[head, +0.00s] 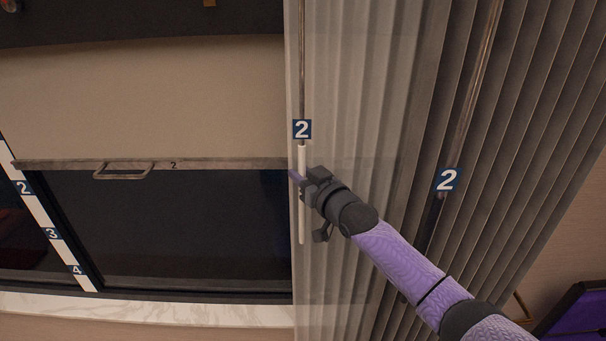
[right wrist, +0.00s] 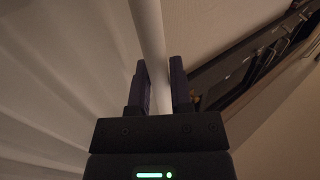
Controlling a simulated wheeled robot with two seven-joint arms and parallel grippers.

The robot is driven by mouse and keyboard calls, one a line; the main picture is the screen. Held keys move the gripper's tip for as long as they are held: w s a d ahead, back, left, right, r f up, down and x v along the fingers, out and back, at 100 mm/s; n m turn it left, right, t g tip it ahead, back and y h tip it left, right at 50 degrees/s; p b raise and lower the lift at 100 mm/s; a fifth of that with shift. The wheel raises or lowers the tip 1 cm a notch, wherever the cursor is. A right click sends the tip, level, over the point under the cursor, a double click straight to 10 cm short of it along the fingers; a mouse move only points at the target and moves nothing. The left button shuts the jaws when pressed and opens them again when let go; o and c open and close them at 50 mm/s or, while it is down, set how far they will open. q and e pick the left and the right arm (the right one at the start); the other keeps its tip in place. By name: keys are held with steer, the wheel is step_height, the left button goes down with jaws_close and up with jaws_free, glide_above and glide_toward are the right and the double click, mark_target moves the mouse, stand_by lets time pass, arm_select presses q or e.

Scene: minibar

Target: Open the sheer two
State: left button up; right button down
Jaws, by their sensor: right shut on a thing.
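The sheer two (head: 345,90) is a pale, see-through pleated curtain hanging in the middle of the head view, gathered toward the right. In the right wrist view the white handle (right wrist: 150,45) runs down between the two dark fingers (right wrist: 158,88). My left gripper is not in view.
A marble sill (head: 140,309) runs below.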

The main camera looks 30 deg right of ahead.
steer(key=shift+r, duration=0.1)
steer(key=c, duration=0.5)
jaws_free()
steer(key=shift+c, duration=0.2)
steer(key=s, duration=1)
steer(key=shift+d, duration=0.2)
